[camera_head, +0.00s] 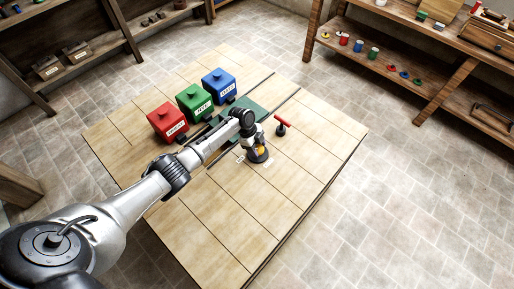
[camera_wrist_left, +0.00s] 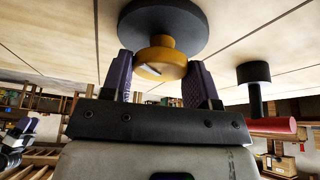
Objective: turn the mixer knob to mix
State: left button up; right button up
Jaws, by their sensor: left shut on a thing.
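The mixer knob is orange-yellow and round (camera_wrist_left: 160,62) on a wide dark disc (camera_wrist_left: 165,22) in the left wrist view, where the table is at the top. My left gripper (camera_wrist_left: 158,82) has one purple finger on each side of the knob and is shut on it. In the head view this gripper (camera_head: 258,154) points down at the table, with a bit of the yellow knob (camera_head: 261,150) showing; the arm hides part of the mixer. My right gripper seems to show small at the left edge of the left wrist view (camera_wrist_left: 24,126); its jaws are unclear.
A red-handled lever (camera_head: 282,125) on a dark post stands just right of the mixer. Red (camera_head: 167,121), green (camera_head: 194,102) and blue (camera_head: 218,82) labelled boxes line the table's back left. The table's front and right are bare. Shelves (camera_head: 395,68) stand beyond.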

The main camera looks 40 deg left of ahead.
dwell(0.3)
pick_arm(q)
jog(key=o, duration=0.9)
jog(key=p+v, duration=0.1)
jog(key=v, duration=1.2)
jog(key=shift+r, duration=0.4)
jog(key=shift+a, duration=0.1)
